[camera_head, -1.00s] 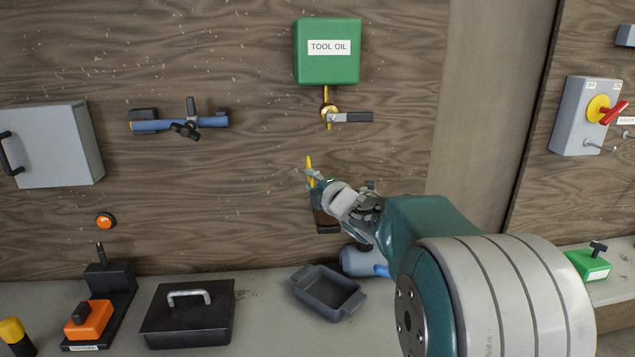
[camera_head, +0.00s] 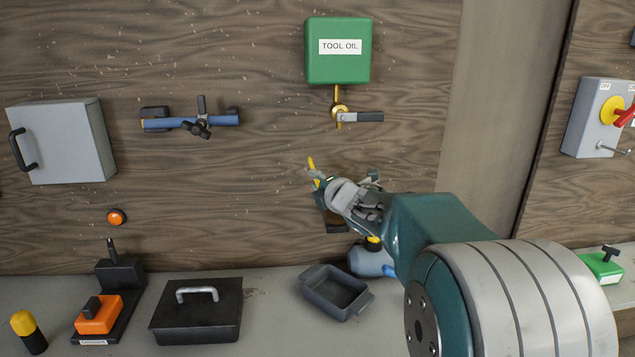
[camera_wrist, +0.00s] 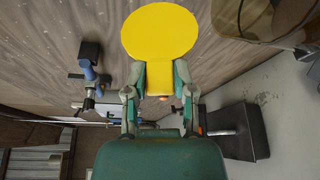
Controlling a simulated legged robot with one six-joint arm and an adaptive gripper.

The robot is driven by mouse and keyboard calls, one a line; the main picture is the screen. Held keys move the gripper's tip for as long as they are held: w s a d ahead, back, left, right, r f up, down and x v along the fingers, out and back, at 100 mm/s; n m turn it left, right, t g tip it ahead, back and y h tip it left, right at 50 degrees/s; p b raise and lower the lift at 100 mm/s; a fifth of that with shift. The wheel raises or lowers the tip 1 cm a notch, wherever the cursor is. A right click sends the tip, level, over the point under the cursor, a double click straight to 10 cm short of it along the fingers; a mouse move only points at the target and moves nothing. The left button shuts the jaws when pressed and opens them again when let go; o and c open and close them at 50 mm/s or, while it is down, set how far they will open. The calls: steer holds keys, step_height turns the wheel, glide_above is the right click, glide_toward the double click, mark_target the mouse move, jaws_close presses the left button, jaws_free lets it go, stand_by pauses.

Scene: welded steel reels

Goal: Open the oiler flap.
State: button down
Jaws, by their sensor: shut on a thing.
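The oiler flap is a round yellow disc with a narrow tab, and it fills the upper middle of the wrist view (camera_wrist: 160,30). In the head view it shows nearly edge-on as a thin yellow strip (camera_head: 312,165), standing up and leaning left. My gripper (camera_head: 321,181) is shut on the flap; in the wrist view its two fingers (camera_wrist: 158,82) flank the yellow tab. The oiler's amber-brown cup (camera_wrist: 270,18) is at the top right of the wrist view. In the head view my gripper hides most of the oiler.
The green tool oil box (camera_head: 338,62) and its valve lever (camera_head: 368,117) are above my gripper. A grey open tray (camera_head: 318,306) and a blue-grey bottle (camera_head: 368,262) are on the bench below. A black lidded box (camera_head: 197,325) is further left.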

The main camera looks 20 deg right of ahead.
steer(key=shift+c, duration=2.2)
jaws_free()
steer(key=shift+a+f, duration=0.1)
steer(key=shift+f, duration=0.1)
steer(key=shift+r, duration=0.1)
steer(key=shift+s, duration=0.35)
steer(key=s+d+r, duration=0.1)
steer(key=s, duration=1)
steer(key=shift+r, duration=0.1)
